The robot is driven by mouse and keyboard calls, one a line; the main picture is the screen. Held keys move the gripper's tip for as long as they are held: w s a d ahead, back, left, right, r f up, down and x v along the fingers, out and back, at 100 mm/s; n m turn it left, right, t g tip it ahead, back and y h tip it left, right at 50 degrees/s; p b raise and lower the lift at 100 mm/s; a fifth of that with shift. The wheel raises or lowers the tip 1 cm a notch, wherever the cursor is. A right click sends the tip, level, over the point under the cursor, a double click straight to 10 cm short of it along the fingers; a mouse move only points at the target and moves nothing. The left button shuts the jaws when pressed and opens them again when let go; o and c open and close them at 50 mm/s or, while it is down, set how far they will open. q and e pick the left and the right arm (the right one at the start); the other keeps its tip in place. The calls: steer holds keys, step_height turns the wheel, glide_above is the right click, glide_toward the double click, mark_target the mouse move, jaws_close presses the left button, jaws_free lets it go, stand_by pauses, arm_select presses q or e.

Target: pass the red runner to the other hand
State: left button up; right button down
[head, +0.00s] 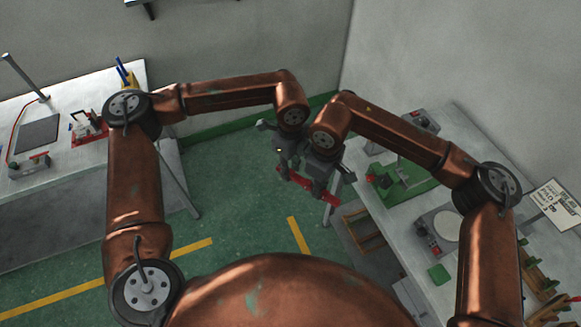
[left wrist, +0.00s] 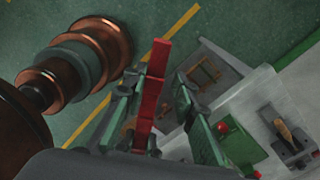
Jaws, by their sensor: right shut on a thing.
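The red runner (head: 300,180) is a long, thin red bar held in the air between my two arms, above the floor. My right gripper (head: 323,184) is shut on it towards its right end in the head view. My left gripper (head: 284,168) is close beside it, near the runner's left end. In the left wrist view the runner (left wrist: 153,88) stands between the two spread green-padded fingers of my left gripper (left wrist: 160,115), with gaps on both sides. The exact contact at the right fingers is partly hidden.
A grey bench (head: 455,125) on the right bears a green plate (head: 408,183) and machine parts. A white table (head: 75,90) on the left bears a dark pad (head: 38,132) and a red device (head: 88,128). Green floor (head: 235,215) lies open between them.

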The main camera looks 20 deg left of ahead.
arm_select(q)
jaws_close()
arm_select(e)
steer(key=c, duration=1.8)
jaws_free()
steer(key=shift+r, duration=0.1)
